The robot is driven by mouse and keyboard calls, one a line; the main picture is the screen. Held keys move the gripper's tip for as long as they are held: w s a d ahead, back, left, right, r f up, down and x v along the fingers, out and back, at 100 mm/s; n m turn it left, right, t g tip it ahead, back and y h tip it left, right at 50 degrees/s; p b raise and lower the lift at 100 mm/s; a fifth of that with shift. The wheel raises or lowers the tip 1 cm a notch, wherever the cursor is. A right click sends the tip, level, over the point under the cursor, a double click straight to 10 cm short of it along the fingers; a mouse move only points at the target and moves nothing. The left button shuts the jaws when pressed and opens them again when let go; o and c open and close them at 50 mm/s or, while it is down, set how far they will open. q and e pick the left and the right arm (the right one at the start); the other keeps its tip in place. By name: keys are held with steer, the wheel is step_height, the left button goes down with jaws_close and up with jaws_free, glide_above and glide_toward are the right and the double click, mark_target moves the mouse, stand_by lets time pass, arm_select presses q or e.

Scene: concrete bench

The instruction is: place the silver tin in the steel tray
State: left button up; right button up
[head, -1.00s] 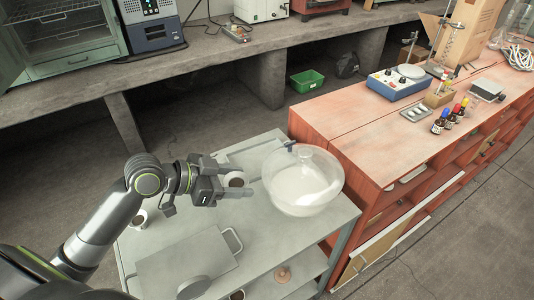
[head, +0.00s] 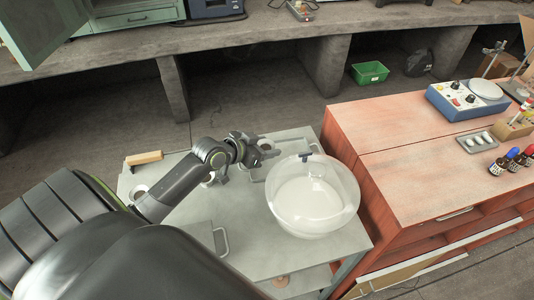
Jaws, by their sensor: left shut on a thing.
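My left gripper (head: 262,150) is over the back part of the grey cart top, left of the glass bowl. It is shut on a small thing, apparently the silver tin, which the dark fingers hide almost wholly. My right gripper is not in view.
A large clear bowl (head: 313,205) stands on the cart (head: 255,225) just right of my gripper. A red bench (head: 415,165) adjoins the right side.

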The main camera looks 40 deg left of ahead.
arm_select(q)
steer(key=shift+f, duration=1.65)
steer(key=shift+f, duration=0.15)
steer(key=o, duration=1)
steer(key=shift+c, duration=0.2)
steer(key=shift+r, duration=0.25)
steer(key=v, duration=1.2)
